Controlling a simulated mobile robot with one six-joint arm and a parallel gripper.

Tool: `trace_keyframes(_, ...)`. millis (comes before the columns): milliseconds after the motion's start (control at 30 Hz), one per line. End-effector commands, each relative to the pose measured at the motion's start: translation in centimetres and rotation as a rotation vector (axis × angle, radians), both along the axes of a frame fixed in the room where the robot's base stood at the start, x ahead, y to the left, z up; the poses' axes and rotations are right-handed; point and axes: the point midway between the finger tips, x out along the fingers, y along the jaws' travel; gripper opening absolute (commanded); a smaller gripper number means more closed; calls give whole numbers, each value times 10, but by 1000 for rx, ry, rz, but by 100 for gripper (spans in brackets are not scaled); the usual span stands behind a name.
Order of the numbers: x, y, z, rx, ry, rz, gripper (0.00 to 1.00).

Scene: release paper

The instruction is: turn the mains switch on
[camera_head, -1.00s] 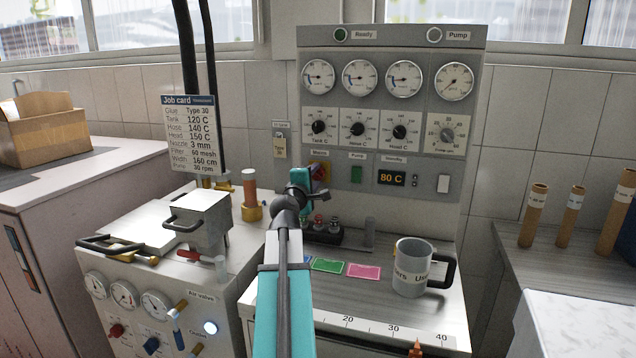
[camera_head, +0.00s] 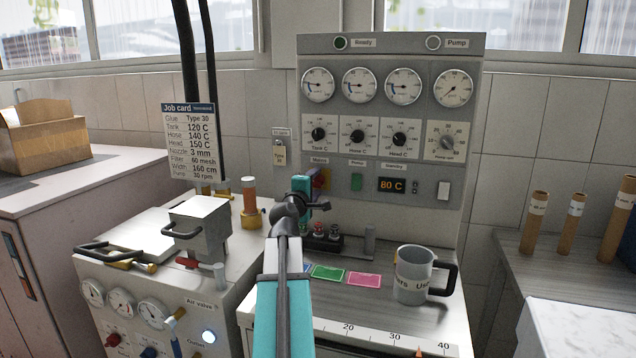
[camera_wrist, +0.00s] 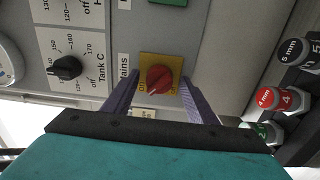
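The mains switch (camera_wrist: 157,79) is a red rotary knob on a yellow plate, labelled Mains, on the grey control panel. In the head view the switch (camera_head: 322,178) is partly hidden behind my arm's teal end. My gripper (camera_wrist: 154,88) has its two purple-grey fingers spread apart, one on either side of the knob in the wrist view. Nothing is held between them. I cannot tell whether the fingertips touch the plate. The knob's white mark points toward the lower left in the wrist view.
The Tank C dial (camera_wrist: 66,67) is beside the switch. Coloured nozzles (camera_wrist: 282,99) stand below the panel. A grey mug (camera_head: 413,275) stands on the bench at right, near coloured cards (camera_head: 328,272). A job card (camera_head: 190,140) hangs at left.

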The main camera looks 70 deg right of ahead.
Motion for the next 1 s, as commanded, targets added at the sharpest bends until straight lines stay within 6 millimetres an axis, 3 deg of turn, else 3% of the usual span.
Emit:
trace_keyframes(367, 0, 8, 1, -2, 0, 1, 52)
trace_keyframes(1000, -4, 70, 0, -2, 0, 2, 52)
